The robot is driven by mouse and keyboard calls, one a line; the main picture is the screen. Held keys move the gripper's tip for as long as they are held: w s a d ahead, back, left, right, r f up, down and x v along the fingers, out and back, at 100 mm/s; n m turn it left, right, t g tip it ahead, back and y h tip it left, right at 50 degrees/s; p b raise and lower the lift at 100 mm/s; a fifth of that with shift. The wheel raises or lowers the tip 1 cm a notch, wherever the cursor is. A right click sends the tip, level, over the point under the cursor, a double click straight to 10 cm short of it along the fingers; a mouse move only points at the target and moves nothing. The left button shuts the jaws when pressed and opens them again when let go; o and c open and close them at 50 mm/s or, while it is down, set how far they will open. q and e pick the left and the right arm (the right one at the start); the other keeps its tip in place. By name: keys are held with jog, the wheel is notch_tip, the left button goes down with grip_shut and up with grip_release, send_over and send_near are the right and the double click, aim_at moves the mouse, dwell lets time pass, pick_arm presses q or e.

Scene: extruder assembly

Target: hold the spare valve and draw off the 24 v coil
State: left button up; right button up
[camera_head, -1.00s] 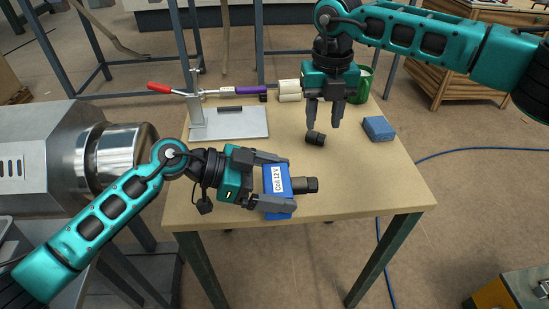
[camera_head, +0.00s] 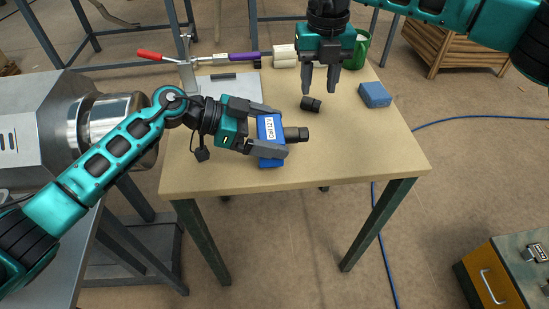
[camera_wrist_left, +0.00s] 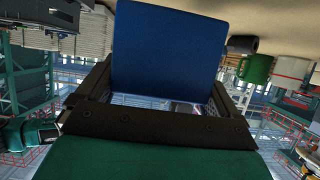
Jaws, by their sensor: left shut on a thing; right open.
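My left gripper (camera_head: 268,131) is shut on a blue block-shaped coil (camera_head: 269,155), above the table's front part. Its white label is small and blurred now; a second ago it read "Coil 12 V". A black cylindrical valve end (camera_head: 297,134) sticks out of the coil on the right. The left wrist view shows the blue coil face (camera_wrist_left: 170,50) between the jaws, its label hidden there. A second blue block (camera_head: 375,95) lies at the right; no label shows.
The wooden table (camera_head: 350,150) is bare around the small parts. A lever device with red and purple grips (camera_head: 245,57) stands on a grey plate at the back left. A metal machine (camera_head: 60,115) is at the left.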

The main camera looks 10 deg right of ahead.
pick_arm(q)
jog(key=w+r, duration=0.2)
jog(key=w, duration=0.3)
jog(key=shift+w, duration=0.4)
jog(key=shift+f, duration=2.25)
jog(key=shift+f, duration=0.2)
pick_arm(e)
jog(key=shift+o, duration=1.2)
